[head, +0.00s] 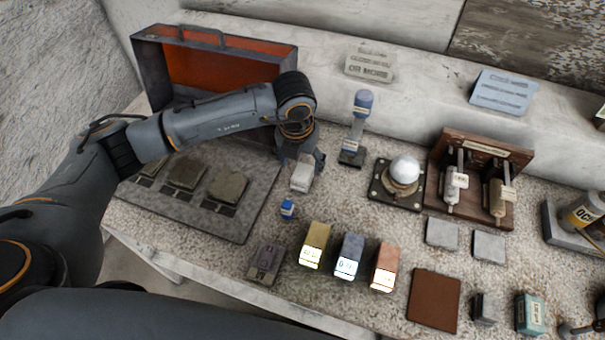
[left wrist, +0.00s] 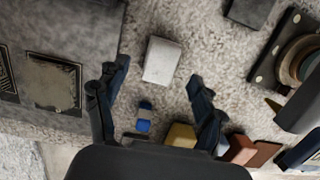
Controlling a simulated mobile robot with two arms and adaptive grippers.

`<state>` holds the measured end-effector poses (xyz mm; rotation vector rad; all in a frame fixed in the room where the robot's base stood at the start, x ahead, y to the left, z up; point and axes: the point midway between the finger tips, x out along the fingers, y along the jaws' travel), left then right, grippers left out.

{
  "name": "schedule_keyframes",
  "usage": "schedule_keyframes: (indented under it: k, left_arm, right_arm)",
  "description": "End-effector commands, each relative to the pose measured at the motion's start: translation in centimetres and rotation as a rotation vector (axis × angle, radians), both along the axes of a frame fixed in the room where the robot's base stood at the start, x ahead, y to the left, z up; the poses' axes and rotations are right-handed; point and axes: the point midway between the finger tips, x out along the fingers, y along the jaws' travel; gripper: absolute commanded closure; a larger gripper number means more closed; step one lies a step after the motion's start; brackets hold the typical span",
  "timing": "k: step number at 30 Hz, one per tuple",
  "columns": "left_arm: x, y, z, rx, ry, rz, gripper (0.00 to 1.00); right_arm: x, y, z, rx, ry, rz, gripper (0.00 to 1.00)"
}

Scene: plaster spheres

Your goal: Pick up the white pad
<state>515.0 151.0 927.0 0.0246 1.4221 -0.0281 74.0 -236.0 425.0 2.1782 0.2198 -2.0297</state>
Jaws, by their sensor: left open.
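The white pad (head: 302,178) is a small pale block lying on the speckled counter, right of the grey mat. In the left wrist view the white pad (left wrist: 162,61) lies ahead of the fingers and between their lines, slightly turned. My left gripper (head: 302,160) points down just above and behind it and partly hides its far end. In the left wrist view my left gripper (left wrist: 158,75) is open, with a finger to each side and nothing held. I cannot tell the exact height of the fingertips above the counter.
The grey mat (head: 234,225) with dark square pieces lies to the left. A blue-topped stamp (head: 360,120) and a white sphere on a stand (head: 404,170) are to the right. Yellow, blue and orange blocks stand nearer.

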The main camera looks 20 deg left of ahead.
Motion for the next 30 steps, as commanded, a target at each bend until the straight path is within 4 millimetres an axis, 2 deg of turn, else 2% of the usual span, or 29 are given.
schedule_keyframes:
  k: [6, 12, 19, 20, 27, 30]
  left_arm:
    - [0.2, -0.2, -2.4, 0.0, 0.005, 0.001, 0.31]
    - [0.6, -0.2, -4.9, 0.0, 0.002, 0.0, 0.31]
    - [0.6, -0.2, -5.2, -0.001, 0.0, 0.0, 0.31]
    - [0.6, -0.2, -5.2, -0.001, 0.0, 0.0, 0.33]
    - [0.6, -0.2, -5.2, 0.0, 0.0, 0.0, 0.82]
    - [0.6, -0.2, -5.2, 0.0, 0.0, 0.0, 0.82]
  right_arm:
    - [2.1, 0.3, 1.9, 0.005, -0.033, 0.0, 0.0]
    - [1.9, 0.3, 2.3, 0.006, -0.031, 0.0, 0.0]
    - [1.3, 0.3, 2.2, 0.004, -0.021, 0.0, 0.0]
    - [1.2, 0.3, 2.2, 0.004, -0.02, 0.0, 0.0]
    - [1.1, 0.2, 2.1, 0.004, -0.017, 0.0, 0.0]
    - [1.1, 0.2, 2.1, 0.004, -0.017, 0.0, 0.0]
